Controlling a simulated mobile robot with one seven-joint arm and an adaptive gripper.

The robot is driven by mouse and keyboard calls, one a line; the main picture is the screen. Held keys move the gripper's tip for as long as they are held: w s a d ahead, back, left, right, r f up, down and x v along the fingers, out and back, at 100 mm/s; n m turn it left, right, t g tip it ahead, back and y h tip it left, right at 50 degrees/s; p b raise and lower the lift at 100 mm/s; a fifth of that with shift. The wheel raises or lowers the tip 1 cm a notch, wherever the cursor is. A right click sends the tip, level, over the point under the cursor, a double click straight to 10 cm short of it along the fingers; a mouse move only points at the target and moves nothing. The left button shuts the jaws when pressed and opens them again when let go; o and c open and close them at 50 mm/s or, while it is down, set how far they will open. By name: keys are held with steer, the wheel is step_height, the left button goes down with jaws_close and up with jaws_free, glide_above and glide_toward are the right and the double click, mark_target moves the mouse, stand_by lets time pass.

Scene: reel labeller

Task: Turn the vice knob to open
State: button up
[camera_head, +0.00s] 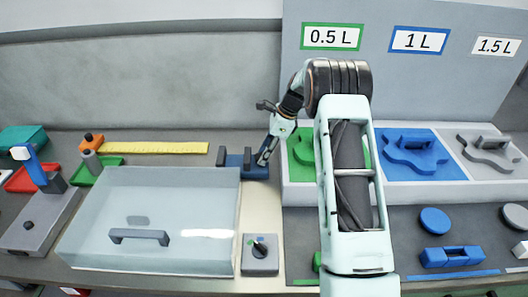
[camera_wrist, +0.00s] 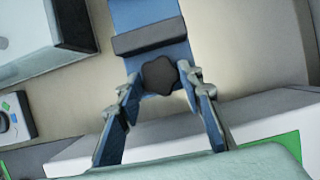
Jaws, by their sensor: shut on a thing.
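The vice is a blue block with dark jaws (camera_head: 232,161), standing on the bench behind the clear-lidded box. In the wrist view its blue body (camera_wrist: 132,14) and a dark grey jaw bar (camera_wrist: 150,35) show at the top. The vice knob (camera_wrist: 162,75), dark and lobed, sits just below that bar. My gripper (camera_wrist: 159,78) has one finger on each side of the knob and is shut on it. In the head view my gripper (camera_head: 263,160) points down at the right end of the vice, and the knob is hidden there.
A clear-lidded box (camera_head: 150,215) stands in front of the vice, with a small dial unit (camera_head: 261,262) to its right. The rack with green, blue and grey shapes (camera_head: 410,150) stands close on the right. A yellow ruler (camera_head: 155,148) lies to the left.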

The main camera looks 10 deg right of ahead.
steer(key=n, duration=0.1)
steer(key=n+g+p, duration=0.1)
steer(key=n, duration=0.1)
steer(key=n+g, duration=0.1)
steer(key=n, duration=0.1)
steer(key=shift+w, duration=0.3)
steer(key=shift+n+g+p, duration=0.45)
steer(key=shift+n+g, duration=0.15)
steer(key=shift+n, duration=0.9)
steer(key=shift+a+n+h, duration=0.15)
steer(key=shift+n+h, duration=0.15)
steer(key=shift+n, duration=0.3)
